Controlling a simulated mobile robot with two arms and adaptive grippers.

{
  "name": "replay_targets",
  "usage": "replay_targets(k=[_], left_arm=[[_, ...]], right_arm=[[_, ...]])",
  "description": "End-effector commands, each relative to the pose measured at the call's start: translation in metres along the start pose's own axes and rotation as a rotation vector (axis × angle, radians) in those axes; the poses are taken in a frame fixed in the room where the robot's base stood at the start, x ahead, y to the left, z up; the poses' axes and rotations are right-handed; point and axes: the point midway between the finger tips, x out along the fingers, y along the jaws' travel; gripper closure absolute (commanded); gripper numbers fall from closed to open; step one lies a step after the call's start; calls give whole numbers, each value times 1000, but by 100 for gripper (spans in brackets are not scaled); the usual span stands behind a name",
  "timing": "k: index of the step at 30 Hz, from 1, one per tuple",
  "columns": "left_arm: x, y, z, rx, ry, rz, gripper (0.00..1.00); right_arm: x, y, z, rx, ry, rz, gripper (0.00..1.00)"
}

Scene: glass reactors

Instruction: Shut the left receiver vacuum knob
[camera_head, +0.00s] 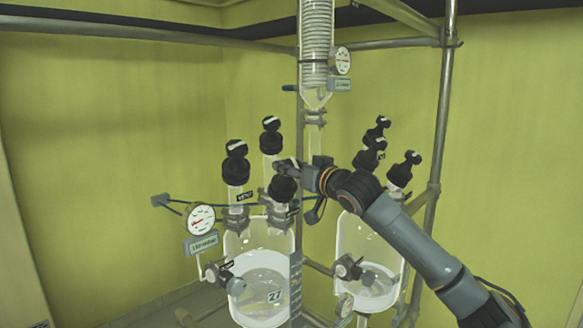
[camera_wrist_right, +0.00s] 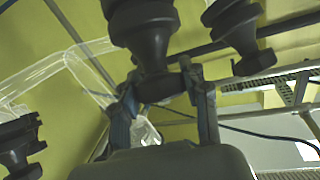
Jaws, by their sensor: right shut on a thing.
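The left receiver (camera_head: 236,262) is a glass vessel with clear liquid and a label "27". Several black knobs rise from its top. The front right knob (camera_head: 283,189) is partly covered by my right gripper (camera_head: 284,168), which reaches in from the right. In the right wrist view, my right gripper (camera_wrist_right: 166,102) has one finger on each side of a black knob (camera_wrist_right: 150,40), closed around its lower part. The small tag below this knob is too small to read. My left gripper is not in view.
Another black knob (camera_head: 236,165) with a tag and a rear knob (camera_head: 270,138) stand close by. A pressure gauge (camera_head: 201,219) hangs at the left. A right receiver (camera_head: 352,240) with its own knobs is beside my arm. Metal poles (camera_head: 432,160) frame the rig.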

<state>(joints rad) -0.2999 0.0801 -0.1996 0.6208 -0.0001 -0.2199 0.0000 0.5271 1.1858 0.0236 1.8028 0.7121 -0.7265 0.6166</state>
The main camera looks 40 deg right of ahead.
Motion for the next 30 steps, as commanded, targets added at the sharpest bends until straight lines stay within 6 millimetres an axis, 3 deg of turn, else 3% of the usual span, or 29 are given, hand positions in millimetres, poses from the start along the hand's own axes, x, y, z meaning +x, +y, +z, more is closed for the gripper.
replay_targets(k=[30], left_arm=[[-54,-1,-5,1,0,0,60]], right_arm=[[1,-1,1,448,-10,779,86]])
